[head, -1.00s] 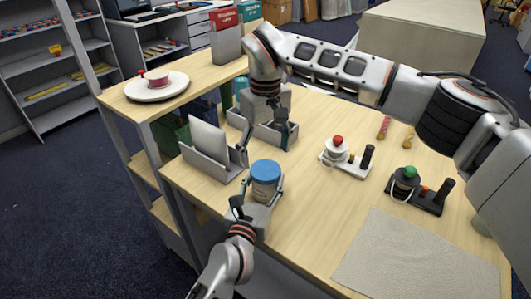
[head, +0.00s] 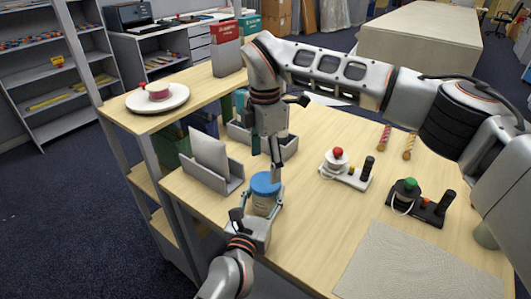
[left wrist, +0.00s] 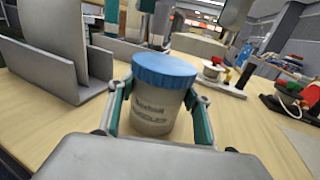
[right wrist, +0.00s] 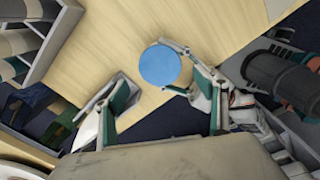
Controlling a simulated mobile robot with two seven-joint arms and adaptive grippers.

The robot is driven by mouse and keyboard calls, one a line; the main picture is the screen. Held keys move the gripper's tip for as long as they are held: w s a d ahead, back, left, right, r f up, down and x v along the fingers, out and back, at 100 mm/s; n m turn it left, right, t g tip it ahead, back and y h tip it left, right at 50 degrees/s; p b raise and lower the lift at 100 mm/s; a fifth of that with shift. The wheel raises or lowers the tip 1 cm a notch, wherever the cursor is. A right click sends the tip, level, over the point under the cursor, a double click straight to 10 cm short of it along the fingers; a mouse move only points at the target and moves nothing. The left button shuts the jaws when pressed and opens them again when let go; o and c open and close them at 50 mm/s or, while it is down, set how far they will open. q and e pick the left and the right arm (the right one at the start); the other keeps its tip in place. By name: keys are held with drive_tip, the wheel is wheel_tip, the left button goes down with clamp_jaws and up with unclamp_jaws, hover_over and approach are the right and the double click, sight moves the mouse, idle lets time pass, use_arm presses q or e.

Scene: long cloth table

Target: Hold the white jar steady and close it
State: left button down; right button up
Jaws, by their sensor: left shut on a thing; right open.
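The white jar (left wrist: 155,110) stands upright on the table with its blue lid (head: 265,184) on top; I cannot tell how tightly the lid sits. My left gripper (left wrist: 158,96) is shut around the jar's body, with one finger on each side below the lid. The jar and the left gripper are at the table's near left in the head view. My right gripper (right wrist: 166,98) is open and empty, pointing down above and just behind the jar. In the right wrist view the blue lid (right wrist: 160,66) lies beyond the open fingers, apart from them.
A grey holder (head: 214,178) with an upright panel stands left of the jar, and a grey bin (head: 290,147) is behind it. A white stand with a red knob (head: 337,153) and a black one with a green knob (head: 410,183) are to the right. A grey mat (head: 405,265) lies front right.

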drive_tip(key=n, duration=0.5)
drive_tip(key=shift+r+n, duration=0.15)
drive_tip(key=shift+n, duration=0.15)
drive_tip(key=n, duration=0.3)
drive_tip(key=shift+r, duration=0.1)
drive_tip(key=n, duration=0.5)
drive_tip(key=shift+r+n, duration=0.15)
drive_tip(key=shift+n, duration=0.15)
drive_tip(key=n, duration=0.5)
drive_tip(key=shift+r, duration=0.2)
drive_tip(key=n, duration=0.5)
drive_tip(key=shift+r, duration=0.15)
drive_tip(key=n, duration=0.4)
drive_tip(key=shift+r, duration=0.1)
drive_tip(key=n, duration=0.5)
drive_tip(key=shift+r, duration=0.15)
drive_tip(key=n, duration=0.4)
drive_tip(key=shift+r, duration=0.1)
